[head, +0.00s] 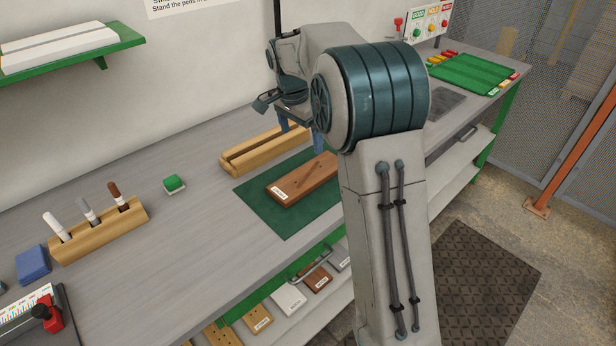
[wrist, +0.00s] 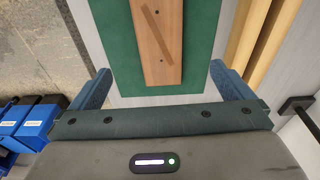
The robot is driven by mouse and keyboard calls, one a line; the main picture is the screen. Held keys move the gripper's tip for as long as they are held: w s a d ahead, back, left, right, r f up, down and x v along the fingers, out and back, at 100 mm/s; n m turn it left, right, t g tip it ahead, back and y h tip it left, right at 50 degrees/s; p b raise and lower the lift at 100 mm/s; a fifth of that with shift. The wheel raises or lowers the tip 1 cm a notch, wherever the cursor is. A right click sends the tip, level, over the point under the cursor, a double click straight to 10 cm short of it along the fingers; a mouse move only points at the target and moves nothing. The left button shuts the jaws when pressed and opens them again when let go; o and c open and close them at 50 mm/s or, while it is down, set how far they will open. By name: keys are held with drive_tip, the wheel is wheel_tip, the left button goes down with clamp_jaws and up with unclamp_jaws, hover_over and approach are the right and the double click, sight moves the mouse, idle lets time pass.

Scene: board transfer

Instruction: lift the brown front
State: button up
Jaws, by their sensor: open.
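The brown front (head: 302,180) is a flat brown board with a white label at its near left end. It lies flat on a green mat (head: 285,221) on the bench. In the wrist view the brown front (wrist: 158,42) shows a darker diagonal strip and two small dark holes; its far end is cut off. My gripper (wrist: 158,82) is open and empty, its blue fingers spread wider than the board, with the board's near end ahead between them. In the head view my arm hides the board's right end and most of my gripper.
A slotted wooden rack (head: 264,150) stands just behind the mat. A wooden pen holder (head: 100,230) with several pens and a green block (head: 174,184) are to the left. A green tray (head: 473,73) lies at the far right. Labelled boards (head: 289,300) sit on a lower shelf.

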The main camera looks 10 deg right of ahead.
hover_over(308, 174)
drive_tip(key=a, duration=0.1)
drive_tip(key=f, duration=0.8)
drive_tip(key=shift+s+f+p, duration=0.2)
drive_tip(key=shift+s+p, duration=0.15)
drive_tip(key=shift+w+d+f+p, duration=0.15)
drive_tip(key=shift+f+p, duration=0.1)
drive_tip(key=shift+f, duration=0.65)
drive_tip(key=shift+s+d+f+p, duration=0.1)
drive_tip(key=shift+f+p, duration=0.1)
drive_tip(key=shift+f, duration=0.65)
drive_tip(key=shift+w+d+f+p, duration=0.15)
drive_tip(key=shift+f+p, duration=0.1)
drive_tip(key=shift+f, duration=0.65)
drive_tip(key=c, duration=1.2)
